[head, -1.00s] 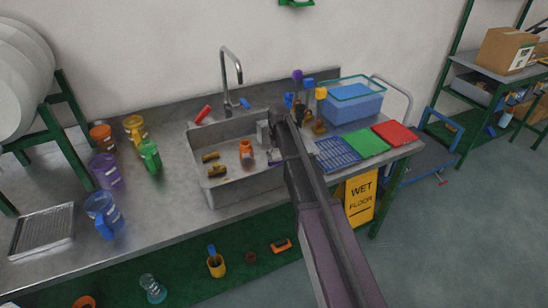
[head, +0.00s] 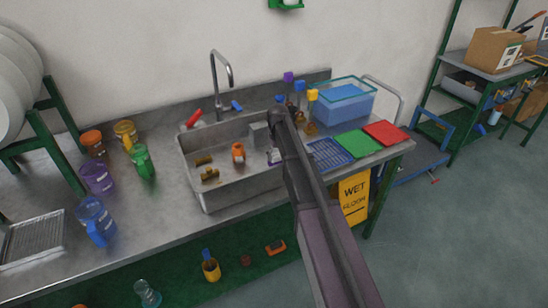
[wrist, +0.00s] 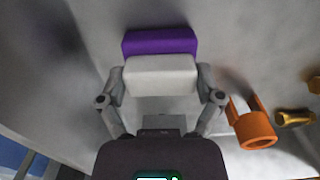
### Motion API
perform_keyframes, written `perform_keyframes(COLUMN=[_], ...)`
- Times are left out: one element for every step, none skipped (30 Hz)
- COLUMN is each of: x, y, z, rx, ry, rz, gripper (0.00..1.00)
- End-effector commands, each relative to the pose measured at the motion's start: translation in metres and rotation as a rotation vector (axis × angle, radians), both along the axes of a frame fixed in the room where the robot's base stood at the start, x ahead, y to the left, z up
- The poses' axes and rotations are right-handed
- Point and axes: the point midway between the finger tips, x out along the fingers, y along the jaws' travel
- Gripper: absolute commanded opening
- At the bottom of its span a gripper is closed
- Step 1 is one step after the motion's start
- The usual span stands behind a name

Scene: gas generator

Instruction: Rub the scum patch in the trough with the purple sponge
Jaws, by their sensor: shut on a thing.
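The purple sponge (wrist: 160,42) shows in the wrist view as a purple layer beyond a pale grey block (wrist: 161,75). My gripper (wrist: 161,82) is shut on it, one finger at each side. The trough (head: 240,191) is the steel sink basin in the head view. In the head view my arm reaches over its right part and hides most of the gripper and the sponge. The wrist view shows grey trough surface around the sponge, with darker shading; I cannot tell a scum patch from shadow. Whether the sponge touches the surface is unclear.
An orange fitting (head: 238,152) and brass pieces (head: 210,174) lie in the trough, left of my gripper; the orange one (wrist: 257,130) is close by in the wrist view. A tap (head: 222,85) stands behind. A blue tub (head: 345,100) and coloured mats (head: 358,143) lie right.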

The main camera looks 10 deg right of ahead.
Motion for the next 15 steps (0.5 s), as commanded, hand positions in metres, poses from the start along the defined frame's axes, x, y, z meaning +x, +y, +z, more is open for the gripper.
perform_keyframes(x=[0.002,0.002,0.003,0.004,0.004,0.005,0.005,0.005,0.005,0.005,0.005,0.005,0.005,0.005,0.005], y=[-0.004,-0.006,-0.008,-0.010,-0.012,-0.013,-0.014,-0.015,-0.016,-0.016,-0.016,-0.016,-0.016,-0.016,-0.016], z=[0.000,0.000,0.000,0.000,0.001,0.001,0.001,0.001,0.001,0.001,0.001,0.001,0.001,0.001,0.001], rx=[-0.001,-0.001,-0.001,-0.001,-0.001,-0.001,-0.001,0.000,0.000,0.000,0.000,0.000,0.000,0.000,0.001], ry=[0.000,0.000,0.000,0.000,0.000,0.000,0.000,0.000,0.000,0.000,0.000,0.000,0.000,0.000,0.000], rz=[-0.002,-0.002,-0.002,-0.002,-0.002,-0.002,-0.002,-0.002,-0.001,-0.001,-0.001,0.000,0.000,0.000,0.000], gripper=[0.40,0.40,0.40,0.40,0.40,0.40,0.40,0.40,0.40,0.40,0.40,0.40,0.40,0.40,0.40])
